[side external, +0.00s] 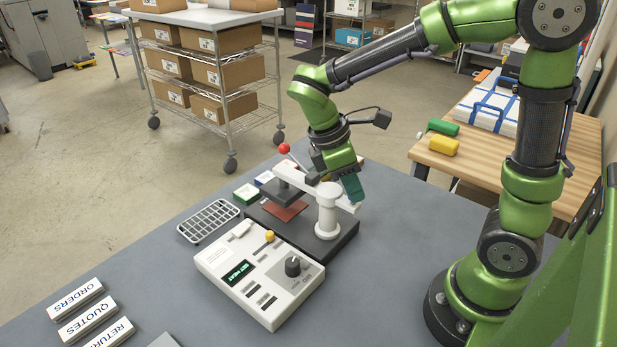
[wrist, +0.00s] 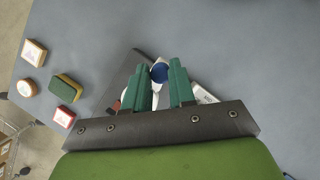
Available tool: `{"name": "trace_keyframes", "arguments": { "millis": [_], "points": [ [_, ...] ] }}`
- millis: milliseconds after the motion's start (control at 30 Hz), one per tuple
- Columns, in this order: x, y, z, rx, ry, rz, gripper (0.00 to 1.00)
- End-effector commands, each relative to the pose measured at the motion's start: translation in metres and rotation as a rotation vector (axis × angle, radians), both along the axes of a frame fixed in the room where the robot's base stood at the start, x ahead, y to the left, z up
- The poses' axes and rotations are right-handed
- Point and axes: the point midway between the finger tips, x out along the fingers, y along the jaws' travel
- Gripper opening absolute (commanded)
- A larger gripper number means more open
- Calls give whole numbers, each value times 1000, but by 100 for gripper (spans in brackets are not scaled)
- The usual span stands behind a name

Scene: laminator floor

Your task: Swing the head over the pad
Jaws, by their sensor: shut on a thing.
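The swing press has a white column (side external: 327,217) on a dark base, with a white swing arm (side external: 340,199) across its top.
A white control box (side external: 260,273) with a lit display stands in front of the press. A wire rack (side external: 208,221) and several small coloured blocks (side external: 246,193) lie to the left. Label blocks (side external: 88,318) lie front left. Open grey table lies right of the press.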

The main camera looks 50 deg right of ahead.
Motion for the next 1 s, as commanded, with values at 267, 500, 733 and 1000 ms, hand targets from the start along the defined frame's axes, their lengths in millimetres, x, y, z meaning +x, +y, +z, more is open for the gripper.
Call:
{"name": "trace_keyframes", "arguments": {
  "millis": [267, 500, 733, 1000],
  "points": [
    [0, -1, 1, -2, -2, 9, 0],
    [0, -1, 1, -3, -2, 8, 43],
    [0, -1, 0, -2, -1, 6, 48],
    [6, 4, 15, -2, -5, 7, 48]
  ]
}}
